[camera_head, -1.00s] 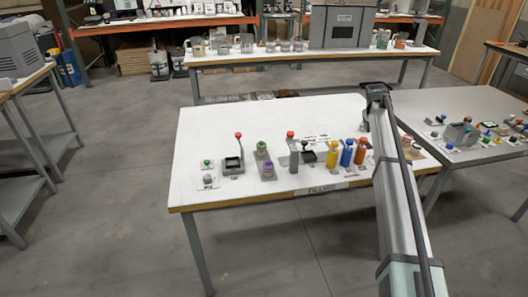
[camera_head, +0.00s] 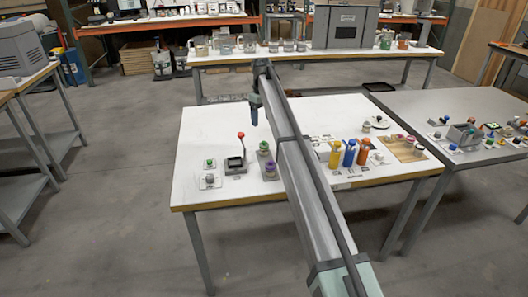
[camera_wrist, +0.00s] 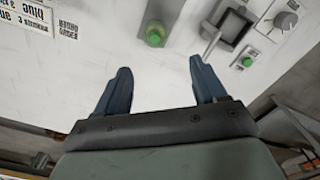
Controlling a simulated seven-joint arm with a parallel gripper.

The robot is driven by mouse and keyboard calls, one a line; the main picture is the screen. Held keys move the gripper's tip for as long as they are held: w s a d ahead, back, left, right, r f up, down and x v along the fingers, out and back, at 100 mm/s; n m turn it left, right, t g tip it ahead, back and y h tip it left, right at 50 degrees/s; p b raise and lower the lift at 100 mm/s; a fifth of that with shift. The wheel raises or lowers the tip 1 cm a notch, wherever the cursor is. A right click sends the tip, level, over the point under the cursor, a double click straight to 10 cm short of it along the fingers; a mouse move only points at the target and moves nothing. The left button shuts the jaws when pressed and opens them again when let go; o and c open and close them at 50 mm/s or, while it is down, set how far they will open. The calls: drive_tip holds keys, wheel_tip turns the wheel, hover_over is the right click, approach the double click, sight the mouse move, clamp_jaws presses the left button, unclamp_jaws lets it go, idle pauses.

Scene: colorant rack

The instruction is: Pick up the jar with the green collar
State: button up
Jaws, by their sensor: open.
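The jar with the green collar (camera_head: 263,147) stands on the white table, left of my arm in the head view. In the wrist view a jar with green on it (camera_wrist: 155,35) shows beyond my fingertips, close to midway between them. My gripper (camera_head: 254,113) hangs above the back part of the table, behind the jar and apart from it. In the wrist view its two blue fingers (camera_wrist: 160,72) are spread, with nothing between them.
A device with a red-knobbed lever (camera_head: 235,164) and a green button (camera_head: 209,162) lie to the left. Yellow, blue and orange bottles (camera_head: 349,153) stand right of my arm, which hides the table's middle.

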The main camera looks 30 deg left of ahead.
sight(264, 143)
wheel_tip(264, 143, down, 8)
drive_tip(key=shift+d, duration=0.1)
drive_tip(key=shift+w+d+f, duration=0.15)
drive_tip(key=shift+w+f, duration=0.05)
drive_tip(key=shift+f, duration=1.15)
drive_tip(key=shift+w+d+f, duration=0.1)
drive_tip(key=shift+w+f, duration=0.05)
drive_tip(key=shift+f, duration=1.15)
drive_tip(key=shift+c, duration=0.3)
drive_tip(key=c, duration=1)
drive_tip(key=shift+o, duration=0.2)
drive_tip(key=shift+r, duration=0.15)
